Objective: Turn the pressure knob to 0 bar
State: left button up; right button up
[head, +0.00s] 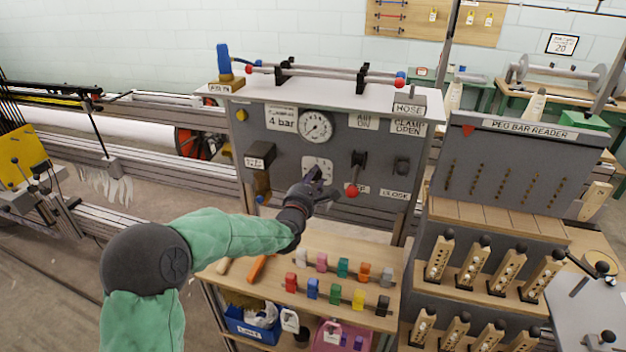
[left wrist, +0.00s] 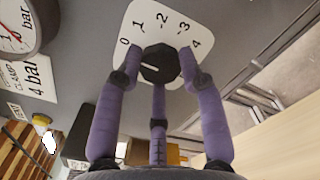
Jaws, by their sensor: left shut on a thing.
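The dark faceted pressure knob (left wrist: 163,62) sits on a white dial plate (left wrist: 140,14) marked 0 to 4 in the left wrist view. A short pale line shows on the knob's left part, on the 0 side; its exact reading is hard to tell. My left gripper (left wrist: 160,74) has its purple fingers shut around the knob. In the head view the left gripper (head: 318,182) is in front of the plate (head: 312,162) and mostly hides the knob. A round pressure gauge (head: 317,125) is above it, beside a "4 bar" label (head: 282,119). My right gripper is not in view.
A black lever with a red ball (head: 352,191) is close to the right of my left gripper. A wooden shelf (head: 340,250) with coloured blocks lies below. The peg bar reader (head: 520,165) stands at the right.

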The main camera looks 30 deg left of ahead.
pick_arm(q)
jog(key=shift+f+n, duration=0.1)
jog(key=shift+n, duration=0.4)
jog(key=o, duration=1.2)
jog(key=shift+a, duration=0.1)
jog(key=shift+c, duration=0.2)
jog(key=v, duration=1.2)
